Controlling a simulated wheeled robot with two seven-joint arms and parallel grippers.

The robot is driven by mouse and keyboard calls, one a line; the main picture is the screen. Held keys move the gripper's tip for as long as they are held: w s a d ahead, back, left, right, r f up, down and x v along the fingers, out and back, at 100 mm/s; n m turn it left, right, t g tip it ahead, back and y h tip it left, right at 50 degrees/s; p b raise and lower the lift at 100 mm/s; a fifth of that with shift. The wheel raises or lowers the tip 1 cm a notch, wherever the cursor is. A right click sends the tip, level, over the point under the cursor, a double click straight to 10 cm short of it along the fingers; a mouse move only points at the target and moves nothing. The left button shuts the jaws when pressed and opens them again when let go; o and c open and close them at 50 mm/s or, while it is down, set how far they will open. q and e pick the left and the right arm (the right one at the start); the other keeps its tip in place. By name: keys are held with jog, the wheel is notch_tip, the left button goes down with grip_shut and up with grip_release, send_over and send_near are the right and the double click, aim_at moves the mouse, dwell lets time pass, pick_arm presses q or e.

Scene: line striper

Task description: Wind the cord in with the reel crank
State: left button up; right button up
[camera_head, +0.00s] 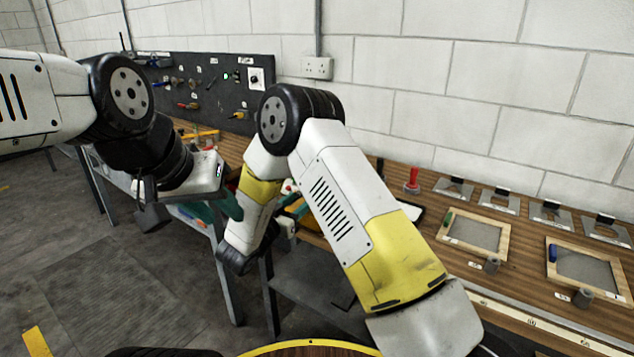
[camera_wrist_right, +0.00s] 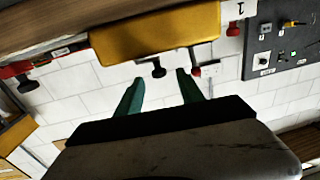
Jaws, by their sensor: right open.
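In the right wrist view, my right gripper (camera_wrist_right: 160,76) is open, its two teal fingers apart and empty. A yellow housing (camera_wrist_right: 155,32) fills the top middle, beyond the fingertips. A dark knob (camera_wrist_right: 158,69) on a short stem sticks out from it, in line with the gap between the fingers; I cannot tell whether it is the reel crank. No cord is clearly visible. In the head view, part of the yellow housing (camera_head: 298,207) shows behind my right arm. My left gripper (camera_head: 231,206) hangs near the bench front, its finger opening unclear.
A dark tool panel (camera_head: 215,88) stands at the back of the wooden bench (camera_head: 450,262). A red-handled object (camera_head: 412,182) and framed screens (camera_head: 476,234) sit to the right, with small grey cylinders (camera_head: 491,265) near the front edge. Open floor (camera_head: 110,290) lies at left.

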jog(key=x, duration=0.8)
jog(key=shift+s, duration=0.1)
grip_shut()
